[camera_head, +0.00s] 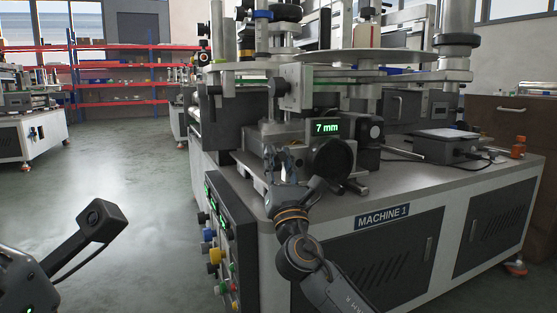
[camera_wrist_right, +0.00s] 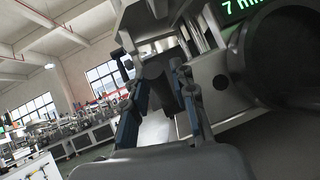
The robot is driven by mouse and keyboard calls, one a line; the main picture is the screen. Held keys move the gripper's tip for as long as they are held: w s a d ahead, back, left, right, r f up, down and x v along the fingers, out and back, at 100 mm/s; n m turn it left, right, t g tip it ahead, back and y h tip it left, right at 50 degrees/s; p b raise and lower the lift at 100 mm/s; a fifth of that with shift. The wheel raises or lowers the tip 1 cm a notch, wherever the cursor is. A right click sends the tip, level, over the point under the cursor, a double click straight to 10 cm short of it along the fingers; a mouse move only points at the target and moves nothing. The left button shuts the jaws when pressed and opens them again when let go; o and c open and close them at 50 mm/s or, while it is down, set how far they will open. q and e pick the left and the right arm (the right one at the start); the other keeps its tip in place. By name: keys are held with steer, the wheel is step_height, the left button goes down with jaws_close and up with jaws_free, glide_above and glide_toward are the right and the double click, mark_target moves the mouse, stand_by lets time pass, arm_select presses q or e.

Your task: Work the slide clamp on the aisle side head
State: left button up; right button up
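The aisle side head is the grey metal assembly at the near left corner of Machine 1, with a green "7 mm" readout (camera_head: 326,127) and a round dark knob (camera_head: 333,158). My right gripper (camera_head: 283,165) is at the head's front, left of that knob. In the right wrist view its two blue-padded fingers (camera_wrist_right: 160,108) stand apart, on either side of a dark grey part (camera_wrist_right: 156,84) below the head's metal block. That part may be the clamp; I cannot tell whether the fingers touch it. My left arm shows at lower left, without its gripper's fingers.
The aisle floor (camera_head: 130,170) at left is clear.

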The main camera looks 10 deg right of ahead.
steer(key=a+v, duration=0.1)
steer(key=v, duration=1.1)
steer(key=shift+d, duration=0.5)
